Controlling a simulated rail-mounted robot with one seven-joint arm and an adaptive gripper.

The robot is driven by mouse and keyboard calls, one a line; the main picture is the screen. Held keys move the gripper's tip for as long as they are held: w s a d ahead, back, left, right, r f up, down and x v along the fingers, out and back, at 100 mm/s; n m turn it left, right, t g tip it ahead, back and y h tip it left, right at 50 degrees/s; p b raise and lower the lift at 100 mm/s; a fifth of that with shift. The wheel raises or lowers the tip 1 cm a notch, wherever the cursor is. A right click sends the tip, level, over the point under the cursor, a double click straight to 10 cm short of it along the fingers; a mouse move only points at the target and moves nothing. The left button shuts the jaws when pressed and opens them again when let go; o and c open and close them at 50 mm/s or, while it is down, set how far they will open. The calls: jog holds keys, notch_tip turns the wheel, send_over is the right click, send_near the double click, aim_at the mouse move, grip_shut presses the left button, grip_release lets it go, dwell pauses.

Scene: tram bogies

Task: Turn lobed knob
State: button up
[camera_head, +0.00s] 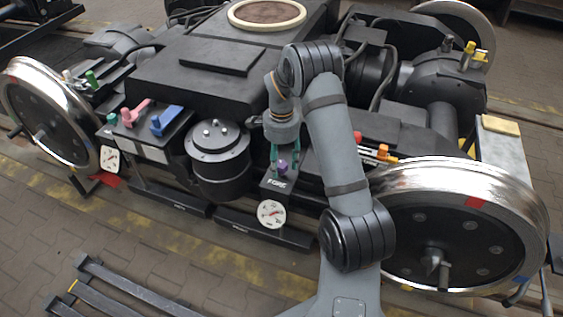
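A small purple knob (283,168), which looks like the lobed knob, sits on top of a dark labelled box at the front middle of the bogie. My gripper (283,161) comes down from above, with its teal fingers apart on either side of the knob. I see no clear contact between fingers and knob. The fingers and arm partly hide the knob, and its lobes are too small to make out.
A round gauge (271,214) is on the front of that box. A black cylinder (218,158) stands to the left, with a blue lever (166,120) and a pink handle (133,112) beyond. An orange handle (380,153) and a large wheel (452,225) are to the right.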

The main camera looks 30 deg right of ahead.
jog(key=shift+c, duration=1.3)
jog(key=c, duration=0.7)
jog(key=shift+c, duration=0.5)
jog(key=shift+n, duration=0.4)
